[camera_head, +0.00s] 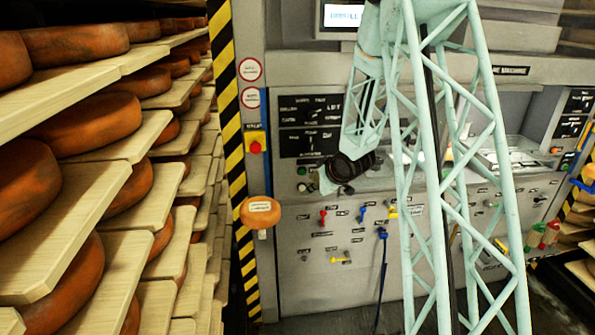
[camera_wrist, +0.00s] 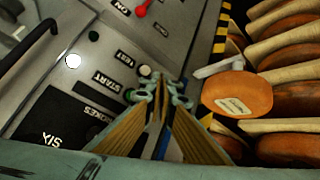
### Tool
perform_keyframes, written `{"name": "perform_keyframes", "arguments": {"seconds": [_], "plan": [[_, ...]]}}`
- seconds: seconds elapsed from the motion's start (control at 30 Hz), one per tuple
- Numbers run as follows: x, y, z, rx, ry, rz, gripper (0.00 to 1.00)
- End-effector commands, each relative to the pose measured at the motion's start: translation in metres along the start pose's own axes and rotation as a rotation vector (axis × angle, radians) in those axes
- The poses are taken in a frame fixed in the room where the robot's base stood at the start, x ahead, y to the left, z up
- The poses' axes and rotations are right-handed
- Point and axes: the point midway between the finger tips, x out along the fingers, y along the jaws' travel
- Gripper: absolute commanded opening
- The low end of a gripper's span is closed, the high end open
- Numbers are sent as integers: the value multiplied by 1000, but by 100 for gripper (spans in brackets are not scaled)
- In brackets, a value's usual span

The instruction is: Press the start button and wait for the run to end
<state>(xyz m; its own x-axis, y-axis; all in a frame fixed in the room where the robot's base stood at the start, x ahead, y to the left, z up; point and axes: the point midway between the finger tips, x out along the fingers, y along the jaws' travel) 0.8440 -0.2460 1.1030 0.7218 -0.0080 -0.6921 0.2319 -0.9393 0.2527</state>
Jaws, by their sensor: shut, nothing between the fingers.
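My gripper (camera_wrist: 158,84) is shut and empty, its fingertips close to the machine's front panel. In the wrist view a START label (camera_wrist: 107,80) is on the grey panel, left of the fingertips. A green button (camera_wrist: 130,95) shows partly beside the fingers, near that label. A pale round button (camera_wrist: 145,71) sits just above the fingertips. I cannot tell whether the fingers touch either button. The lit display (camera_head: 341,16) carries text too small to read.
Shelves of orange cheese wheels (camera_head: 95,122) fill the left side. A red emergency button on a yellow plate (camera_head: 256,146) and a cheese wheel (camera_head: 260,212) are left of the buttons. Coloured valves (camera_head: 323,217) and a blue-ended hose (camera_head: 382,234) are lower on the panel.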

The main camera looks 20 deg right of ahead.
Motion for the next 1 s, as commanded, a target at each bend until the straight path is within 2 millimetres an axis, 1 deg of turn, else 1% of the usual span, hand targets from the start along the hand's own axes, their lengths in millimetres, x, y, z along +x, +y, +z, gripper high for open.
{"name": "perform_keyframes", "arguments": {"seconds": [0.1, 0.3, 0.77, 1.0], "plan": [[8, 2, 4, 0, 9, -7, 0], [14, 2, 6, -1, 20, -14, 0], [16, 2, 6, -2, 22, -15, 0], [19, 5, 3, -2, 22, -15, 0]]}}
